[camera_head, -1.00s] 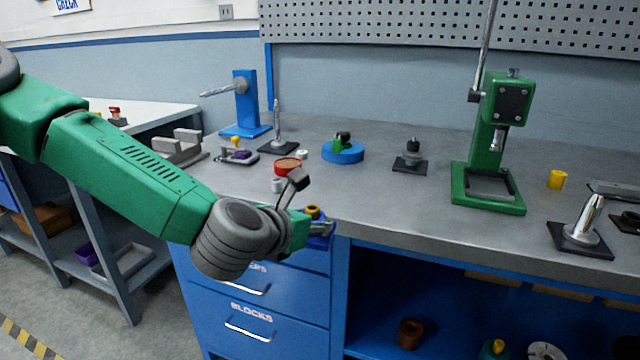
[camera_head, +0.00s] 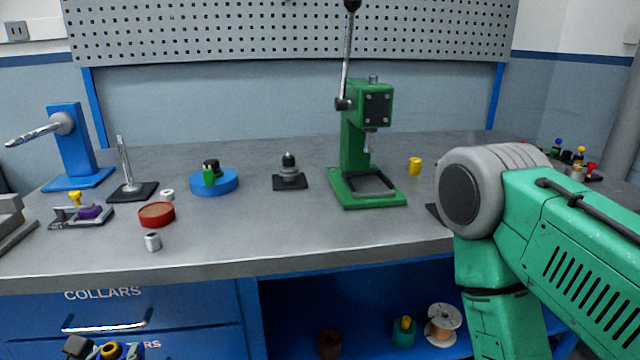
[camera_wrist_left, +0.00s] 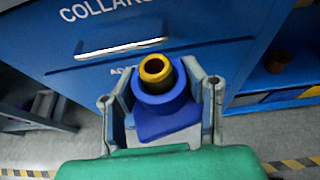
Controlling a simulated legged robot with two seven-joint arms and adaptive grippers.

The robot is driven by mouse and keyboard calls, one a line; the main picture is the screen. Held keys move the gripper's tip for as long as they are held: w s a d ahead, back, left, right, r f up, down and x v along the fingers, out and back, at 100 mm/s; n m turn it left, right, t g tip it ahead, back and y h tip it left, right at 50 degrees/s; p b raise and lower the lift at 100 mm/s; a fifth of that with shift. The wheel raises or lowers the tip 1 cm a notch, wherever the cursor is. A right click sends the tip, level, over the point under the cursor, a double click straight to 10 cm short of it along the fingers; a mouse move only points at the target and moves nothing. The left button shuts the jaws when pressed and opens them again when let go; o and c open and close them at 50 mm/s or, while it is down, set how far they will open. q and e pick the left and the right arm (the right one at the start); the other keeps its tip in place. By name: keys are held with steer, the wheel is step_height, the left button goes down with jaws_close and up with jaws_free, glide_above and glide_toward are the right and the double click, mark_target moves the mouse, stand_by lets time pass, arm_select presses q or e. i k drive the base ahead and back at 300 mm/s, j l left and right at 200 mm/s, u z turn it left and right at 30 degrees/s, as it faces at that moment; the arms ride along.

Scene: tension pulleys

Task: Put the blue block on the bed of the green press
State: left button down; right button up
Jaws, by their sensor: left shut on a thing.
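The green press (camera_head: 352,142) stands upright on the workbench, right of centre in the head view. Its bed (camera_head: 346,186) is a low green base with a grey frame, and nothing rests on it. My left gripper (camera_head: 103,350) shows at the bottom left edge of the head view, low in front of the drawers. In the left wrist view my left gripper (camera_wrist_left: 160,92) is shut on the blue block (camera_wrist_left: 165,122), with one finger on each side. A yellow ring-shaped piece (camera_wrist_left: 155,68) sits at the top of the block. My right gripper is out of view.
On the workbench (camera_head: 300,232) stand a blue stand (camera_head: 68,150), a red dish (camera_head: 157,215), a blue disc (camera_head: 225,182), a dark post (camera_head: 289,172) and a yellow cylinder (camera_head: 414,166) beside the press. My right arm covers the right side. The bench front centre is clear.

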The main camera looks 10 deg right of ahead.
mark_target(367, 182)
steer(key=j+z, duration=0.15)
steer(key=z, duration=0.3)
steer(key=j+z, duration=0.15)
steer(key=z, duration=0.3)
